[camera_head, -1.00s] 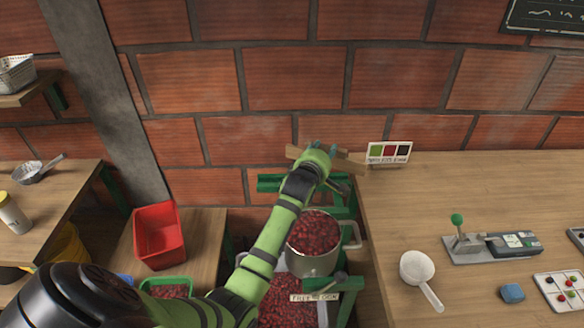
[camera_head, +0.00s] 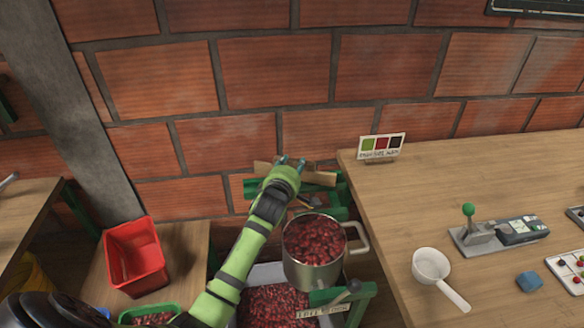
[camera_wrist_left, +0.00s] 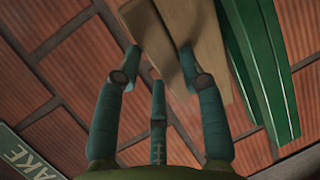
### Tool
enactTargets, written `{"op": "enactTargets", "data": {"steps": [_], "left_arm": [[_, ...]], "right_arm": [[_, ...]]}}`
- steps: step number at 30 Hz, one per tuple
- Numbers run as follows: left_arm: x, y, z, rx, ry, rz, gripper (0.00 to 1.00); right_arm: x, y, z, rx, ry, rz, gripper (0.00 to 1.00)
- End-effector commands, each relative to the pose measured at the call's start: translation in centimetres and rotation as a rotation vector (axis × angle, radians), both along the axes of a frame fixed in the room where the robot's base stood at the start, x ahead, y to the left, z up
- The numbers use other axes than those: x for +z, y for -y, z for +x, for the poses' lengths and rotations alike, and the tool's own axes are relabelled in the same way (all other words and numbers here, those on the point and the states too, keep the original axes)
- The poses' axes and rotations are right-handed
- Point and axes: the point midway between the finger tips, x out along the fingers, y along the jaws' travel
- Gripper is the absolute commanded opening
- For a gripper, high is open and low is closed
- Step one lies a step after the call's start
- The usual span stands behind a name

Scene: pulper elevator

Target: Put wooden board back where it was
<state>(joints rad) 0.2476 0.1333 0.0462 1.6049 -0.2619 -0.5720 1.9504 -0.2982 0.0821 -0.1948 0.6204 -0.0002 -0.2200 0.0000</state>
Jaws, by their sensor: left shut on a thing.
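The wooden board (camera_head: 321,178) is a narrow brown plank above the green metal stand (camera_head: 250,187), close to the brick wall. My left gripper (camera_head: 291,163) is shut on it near its middle and hides part of it. In the left wrist view the board (camera_wrist_left: 205,35) runs between the teal fingers of my left gripper (camera_wrist_left: 165,72), with green bars of the stand (camera_wrist_left: 262,60) beside it. I cannot tell whether the board touches the stand. My right gripper is not in view.
A steel pot of red cherries (camera_head: 314,245) stands just in front of the stand. A wooden table (camera_head: 450,185) to the right holds a colour card (camera_head: 381,147), a white scoop (camera_head: 432,267) and a lever device (camera_head: 495,232). A red bin (camera_head: 134,253) stands left.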

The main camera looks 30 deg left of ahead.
Motion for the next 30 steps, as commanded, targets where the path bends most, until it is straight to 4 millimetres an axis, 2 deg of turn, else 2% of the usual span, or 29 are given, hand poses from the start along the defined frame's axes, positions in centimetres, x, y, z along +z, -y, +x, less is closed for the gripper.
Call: {"op": "enactTargets", "data": {"steps": [3, 8, 9, 10, 19, 23, 26, 30], "left_arm": [[-0.2, 0.0, 0.0, 0.000, 0.001, -0.001, 0.05], [-0.7, 0.0, 0.0, 0.000, 0.002, -0.001, 0.05], [-0.6, 0.0, 0.0, 0.000, 0.001, -0.001, 0.56], [-0.6, 0.0, 0.0, 0.000, 0.001, -0.001, 0.64], [-0.6, 0.0, 0.0, 0.000, 0.000, 0.000, 0.64], [0.3, 0.0, 0.0, -0.001, 0.000, 0.003, 0.64], [0.2, 0.3, -0.9, -0.002, 0.000, -0.001, 0.64], [0.8, 0.9, -3.2, 0.000, 0.002, -0.003, 0.64]], "right_arm": [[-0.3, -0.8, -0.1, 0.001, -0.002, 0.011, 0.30], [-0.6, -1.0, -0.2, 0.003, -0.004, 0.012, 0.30], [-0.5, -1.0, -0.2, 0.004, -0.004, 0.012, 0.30], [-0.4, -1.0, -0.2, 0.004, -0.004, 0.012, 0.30], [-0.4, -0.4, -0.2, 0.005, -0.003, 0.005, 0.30], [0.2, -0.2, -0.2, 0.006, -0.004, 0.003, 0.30], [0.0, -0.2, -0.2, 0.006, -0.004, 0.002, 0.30], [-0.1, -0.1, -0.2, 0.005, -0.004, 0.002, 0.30]]}}
